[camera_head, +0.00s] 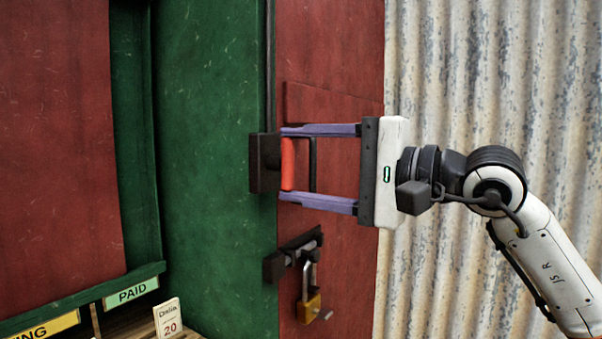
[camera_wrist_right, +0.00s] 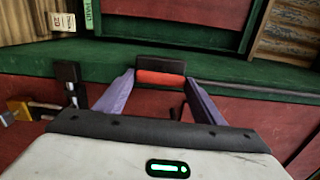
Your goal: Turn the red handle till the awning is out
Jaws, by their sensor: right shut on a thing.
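The red handle (camera_head: 288,163) is a short upright bar beside a dark block on the edge of the green post. My right gripper (camera_head: 284,163) reaches in from the right, its two purple fingers at the top and bottom ends of the handle, shut on it. In the right wrist view the red handle (camera_wrist_right: 160,78) lies between the tips of the purple fingers (camera_wrist_right: 158,80). A thin dark rod shows between the fingers. The awning cannot be made out in either view. My left gripper is not in view.
A brass padlock (camera_head: 309,308) hangs from a dark latch (camera_head: 293,256) just below the gripper. A PAID sign (camera_head: 131,291) and a small price card (camera_head: 168,318) are at the lower left. A corrugated metal wall (camera_head: 480,80) stands behind my right arm.

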